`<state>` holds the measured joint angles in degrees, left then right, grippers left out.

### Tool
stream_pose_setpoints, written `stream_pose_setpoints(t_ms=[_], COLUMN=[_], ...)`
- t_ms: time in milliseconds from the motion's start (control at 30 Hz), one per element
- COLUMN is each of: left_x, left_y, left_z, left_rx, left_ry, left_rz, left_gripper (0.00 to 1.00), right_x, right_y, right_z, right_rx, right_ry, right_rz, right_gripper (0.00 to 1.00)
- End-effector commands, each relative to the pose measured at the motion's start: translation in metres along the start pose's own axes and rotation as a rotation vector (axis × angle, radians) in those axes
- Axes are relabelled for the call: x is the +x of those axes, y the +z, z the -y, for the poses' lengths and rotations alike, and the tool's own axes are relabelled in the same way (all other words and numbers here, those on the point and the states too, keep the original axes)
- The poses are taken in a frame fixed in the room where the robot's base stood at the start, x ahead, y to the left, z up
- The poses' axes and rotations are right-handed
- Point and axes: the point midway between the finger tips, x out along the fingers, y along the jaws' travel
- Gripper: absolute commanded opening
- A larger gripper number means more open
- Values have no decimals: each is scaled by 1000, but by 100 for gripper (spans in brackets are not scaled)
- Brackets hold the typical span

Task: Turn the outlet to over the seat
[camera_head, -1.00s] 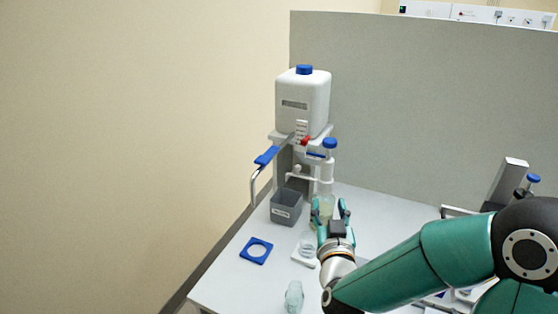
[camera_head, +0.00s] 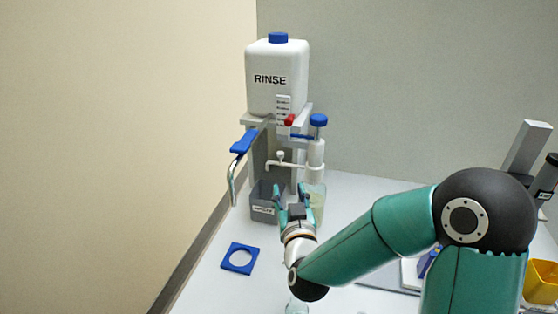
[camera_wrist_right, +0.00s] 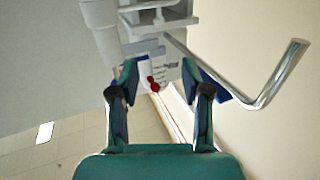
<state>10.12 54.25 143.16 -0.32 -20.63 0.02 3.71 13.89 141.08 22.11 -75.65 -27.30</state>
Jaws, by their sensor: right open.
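The outlet is a bent metal pipe (camera_head: 232,186) with a blue handle (camera_head: 243,142), hanging out to the left of the white RINSE tank (camera_head: 277,82). Its lower end is above the table, beside the grey bin (camera_head: 264,199). A blue square plate with a round hole (camera_head: 227,266), perhaps the seat, lies flat in front of the bin. My right gripper (camera_head: 291,190) is open and empty, in front of the stand and low, apart from the outlet. In the right wrist view, the pipe (camera_wrist_right: 276,82) is to the right of the open fingers (camera_wrist_right: 160,72). My left gripper is out of view.
A clear beaker (camera_head: 316,203) stands right of the gripper, below a blue-capped column (camera_head: 316,150). A red knob (camera_head: 289,120) is on the stand. A yellow container (camera_head: 541,282) is at far right. The table left of the bin is clear.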

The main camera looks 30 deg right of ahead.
Motion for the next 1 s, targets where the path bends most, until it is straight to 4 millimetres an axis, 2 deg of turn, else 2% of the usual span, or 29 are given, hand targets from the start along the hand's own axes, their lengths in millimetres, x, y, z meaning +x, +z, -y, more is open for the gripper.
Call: stream_pose_setpoints(t_ms=[167,600,800,1000], left_x=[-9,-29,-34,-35], left_y=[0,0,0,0], left_z=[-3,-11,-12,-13], left_rx=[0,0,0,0], left_ry=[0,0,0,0], left_rz=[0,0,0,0], left_gripper=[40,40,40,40], right_x=[29,122,148,157], right_y=[-2,-2,-1,0], right_z=[-1,-2,-2,-2], right_rx=[0,0,0,0], right_ry=[2,3,3,2], right_rz=[1,0,1,1], right_gripper=[48,48,48,48])
